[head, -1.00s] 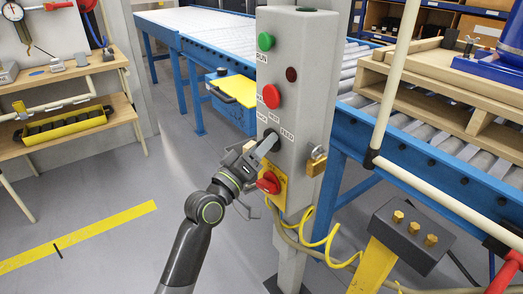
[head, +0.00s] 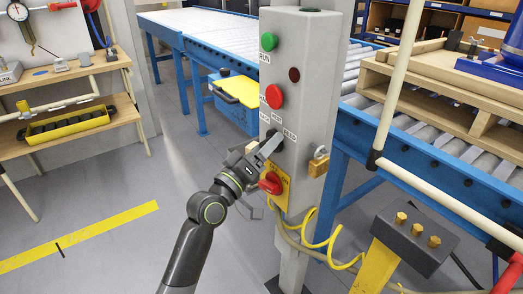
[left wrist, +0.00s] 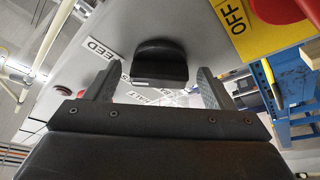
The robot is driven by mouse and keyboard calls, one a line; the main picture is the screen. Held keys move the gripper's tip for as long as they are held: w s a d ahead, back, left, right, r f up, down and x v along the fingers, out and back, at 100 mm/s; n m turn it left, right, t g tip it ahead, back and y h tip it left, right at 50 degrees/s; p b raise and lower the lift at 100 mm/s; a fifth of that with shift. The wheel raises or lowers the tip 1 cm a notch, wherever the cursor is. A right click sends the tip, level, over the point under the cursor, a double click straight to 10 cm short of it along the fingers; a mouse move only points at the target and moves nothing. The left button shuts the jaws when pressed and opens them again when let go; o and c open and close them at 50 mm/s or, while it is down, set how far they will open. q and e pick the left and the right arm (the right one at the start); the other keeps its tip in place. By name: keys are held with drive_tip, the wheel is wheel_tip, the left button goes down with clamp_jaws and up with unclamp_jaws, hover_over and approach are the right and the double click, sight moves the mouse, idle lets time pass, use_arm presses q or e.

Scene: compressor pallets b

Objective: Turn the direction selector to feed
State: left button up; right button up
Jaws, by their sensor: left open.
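The direction selector is a black knob (left wrist: 161,58) on the grey control post (head: 300,100). In the left wrist view it stands between and just beyond the tips of my left gripper's two fingers (left wrist: 157,77). The fingers are spread with a gap on each side of the knob. A small white mark shows on its near edge. The FEED label (left wrist: 103,49) lies to its left in that view; the other labels are partly hidden by the gripper. In the head view my left gripper (head: 267,148) reaches the post from the left and mostly hides the selector. My right gripper is out of view.
On the post, a red rotary switch (head: 270,183) sits close below my gripper on a yellow OFF plate (left wrist: 241,22). A red button (head: 274,96) and a green button (head: 269,41) are above. A brass padlock (head: 318,166) hangs at its right side. A blue roller conveyor (head: 440,165) stands behind.

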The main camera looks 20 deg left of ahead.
use_arm(q)
drive_tip(key=b+v, duration=0.2)
drive_tip(key=v, duration=1.5)
drive_tip(key=shift+s, duration=0.2)
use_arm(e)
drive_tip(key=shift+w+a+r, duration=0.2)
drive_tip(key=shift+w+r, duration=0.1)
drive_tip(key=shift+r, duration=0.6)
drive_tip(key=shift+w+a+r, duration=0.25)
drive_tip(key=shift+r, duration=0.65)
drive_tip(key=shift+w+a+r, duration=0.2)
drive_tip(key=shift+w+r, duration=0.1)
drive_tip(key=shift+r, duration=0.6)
use_arm(q)
drive_tip(key=shift+f, duration=0.1)
